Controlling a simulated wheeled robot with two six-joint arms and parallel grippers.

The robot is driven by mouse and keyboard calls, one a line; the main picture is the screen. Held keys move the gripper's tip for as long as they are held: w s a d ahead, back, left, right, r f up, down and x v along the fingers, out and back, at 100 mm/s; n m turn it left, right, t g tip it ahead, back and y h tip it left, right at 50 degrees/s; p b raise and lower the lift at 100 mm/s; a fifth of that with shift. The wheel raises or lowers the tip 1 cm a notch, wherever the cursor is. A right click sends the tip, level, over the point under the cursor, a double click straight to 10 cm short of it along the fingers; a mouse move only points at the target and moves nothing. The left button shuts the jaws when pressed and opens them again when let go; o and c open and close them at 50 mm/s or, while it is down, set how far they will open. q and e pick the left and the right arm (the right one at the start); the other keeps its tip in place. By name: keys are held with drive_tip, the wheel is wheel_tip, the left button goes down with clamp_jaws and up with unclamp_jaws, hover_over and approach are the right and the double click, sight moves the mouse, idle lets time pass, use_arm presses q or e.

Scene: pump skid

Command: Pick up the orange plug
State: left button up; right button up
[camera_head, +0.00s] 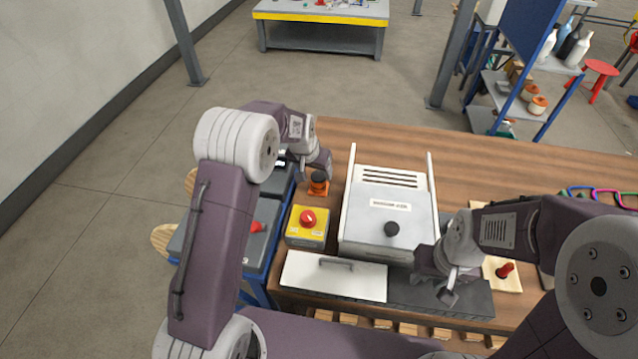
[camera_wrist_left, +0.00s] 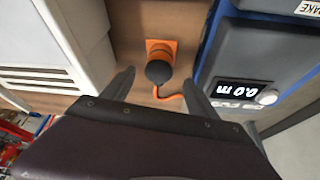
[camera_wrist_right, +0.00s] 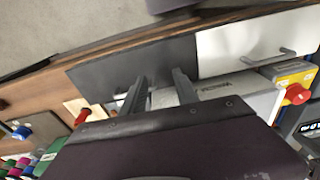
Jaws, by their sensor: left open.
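The orange plug (camera_head: 318,186) stands on the wooden bench between the blue-framed unit and the grey metal cabinet, with a dark round top. In the left wrist view the plug's dark knob (camera_wrist_left: 158,72) shows in front of a square orange base, with an orange cable curling off beside it. My left gripper (camera_wrist_left: 157,86) is open, its fingers on either side of the knob in that view; I cannot tell whether they touch it. In the head view the left gripper (camera_head: 321,166) is right at the plug. My right gripper (camera_wrist_right: 161,78) is open and empty over the dark mat.
A grey cabinet (camera_head: 388,214) with a black knob stands right of the plug. A yellow box with a red knob (camera_head: 307,228) is in front of it. The blue meter unit (camera_wrist_left: 262,60) is close beside the plug. A white panel (camera_head: 320,276) lies at the front edge.

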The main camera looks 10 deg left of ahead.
sight(318, 176)
use_arm(q)
drive_tip(key=x, duration=0.4)
drive_tip(key=shift+w+d, duration=0.2)
drive_tip(key=shift+s+a+r, duration=0.1)
drive_tip(key=shift+s, duration=0.05)
drive_tip(key=c, duration=0.7)
clamp_jaws()
wheel_tip(318, 176, up, 10)
